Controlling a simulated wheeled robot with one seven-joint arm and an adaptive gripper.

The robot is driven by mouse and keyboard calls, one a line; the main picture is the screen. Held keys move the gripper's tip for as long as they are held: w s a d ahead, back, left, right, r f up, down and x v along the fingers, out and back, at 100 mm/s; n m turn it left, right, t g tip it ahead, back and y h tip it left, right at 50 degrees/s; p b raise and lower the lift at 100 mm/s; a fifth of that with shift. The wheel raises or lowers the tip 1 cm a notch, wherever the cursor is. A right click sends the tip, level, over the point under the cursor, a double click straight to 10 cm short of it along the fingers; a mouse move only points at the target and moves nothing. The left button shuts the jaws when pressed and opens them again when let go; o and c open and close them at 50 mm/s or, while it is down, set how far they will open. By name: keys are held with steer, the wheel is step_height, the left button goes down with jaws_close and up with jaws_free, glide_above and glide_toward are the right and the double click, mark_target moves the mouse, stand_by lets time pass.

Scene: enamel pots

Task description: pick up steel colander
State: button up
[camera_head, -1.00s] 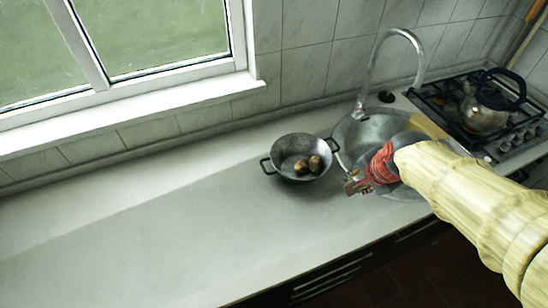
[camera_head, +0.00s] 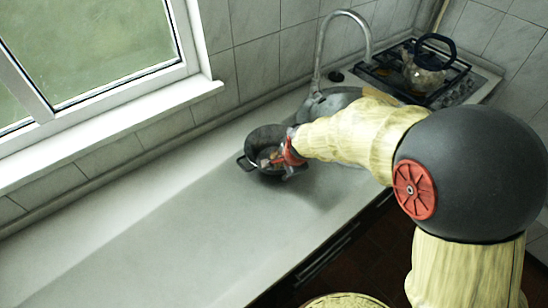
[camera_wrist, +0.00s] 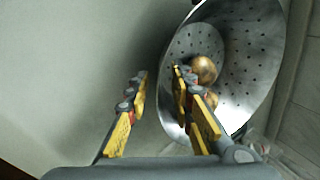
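The steel colander (camera_head: 262,137) stands on the counter, left of the sink, and is partly hidden by my gripper (camera_head: 277,160). It has two side handles, and two round brown items (camera_wrist: 204,70) lie in it. In the wrist view the perforated colander (camera_wrist: 250,55) fills the upper right. My gripper (camera_wrist: 160,76) is open there, with yellow and grey fingers. The right finger overlaps the inside of the bowl. The left finger is outside, over the counter. The near rim runs between them in the picture; I cannot tell whether either finger touches it.
The counter (camera_head: 150,235) is clear to the left. The sink (camera_head: 325,102) with a tall curved tap (camera_head: 320,50) is behind my forearm. A stove (camera_head: 470,80) with a kettle (camera_head: 425,68) stands at the back right. A window and tiled wall bound the far side.

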steer(key=shift+x, duration=0.8)
steer(key=shift+r, duration=0.1)
steer(key=shift+d, duration=0.1)
steer(key=shift+c, duration=0.5)
steer(key=c, duration=0.4)
steer(key=shift+w, duration=0.1)
jaws_close()
